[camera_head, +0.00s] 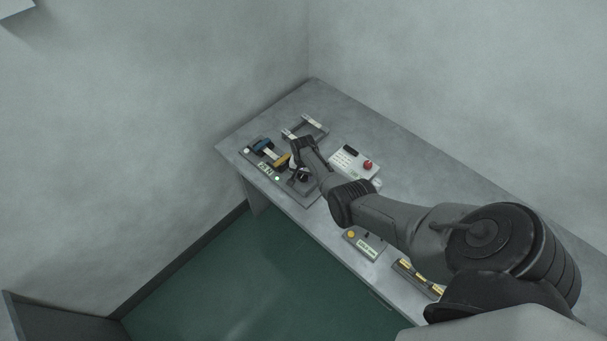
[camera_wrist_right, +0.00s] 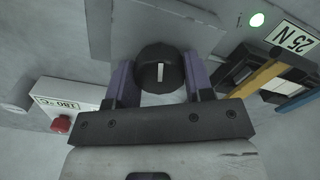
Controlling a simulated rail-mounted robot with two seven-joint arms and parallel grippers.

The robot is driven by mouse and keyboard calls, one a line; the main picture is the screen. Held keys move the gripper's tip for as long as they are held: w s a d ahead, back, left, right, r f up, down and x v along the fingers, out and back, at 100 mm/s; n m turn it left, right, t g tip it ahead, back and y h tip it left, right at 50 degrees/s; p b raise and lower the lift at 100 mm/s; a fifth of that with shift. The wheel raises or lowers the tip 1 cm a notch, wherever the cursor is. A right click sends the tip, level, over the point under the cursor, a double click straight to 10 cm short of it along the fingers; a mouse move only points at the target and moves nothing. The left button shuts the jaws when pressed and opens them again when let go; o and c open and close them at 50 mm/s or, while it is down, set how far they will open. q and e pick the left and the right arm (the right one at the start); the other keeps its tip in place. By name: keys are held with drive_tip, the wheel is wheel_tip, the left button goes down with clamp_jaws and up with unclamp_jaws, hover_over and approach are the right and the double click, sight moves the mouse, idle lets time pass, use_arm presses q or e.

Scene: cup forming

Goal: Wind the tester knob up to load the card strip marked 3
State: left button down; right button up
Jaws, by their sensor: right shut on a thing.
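The tester (camera_head: 285,186) is a dark grey plate at the far left end of the bench. It carries a blue jaw (camera_head: 263,144), a yellow jaw (camera_head: 281,162) and a "25 N" label (camera_wrist_right: 293,38). A pale card strip (camera_head: 268,153) appears to lie between the jaws; I cannot read a number on it. The black round knob (camera_wrist_right: 160,75) has a white pointer mark, upright in the right wrist view. My right gripper (camera_head: 297,169) is shut on the knob, one purple finger (camera_wrist_right: 122,82) on each side. My left gripper is not in view.
A white control box (camera_head: 348,160) with a red button (camera_head: 368,165) stands right of the tester. A grey frame (camera_head: 305,128) lies behind. A small box (camera_head: 365,243) and a tray (camera_head: 418,279) sit nearer, along the front edge.

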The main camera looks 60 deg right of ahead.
drive_tip(key=o, duration=0.9)
wheel_tip(320, 180, up, 6)
drive_tip(key=p, duration=0.2)
drive_tip(key=shift+p, duration=0.4)
wheel_tip(320, 180, up, 8)
drive_tip(key=shift+f+p, duration=0.1)
drive_tip(key=shift+p, duration=0.3)
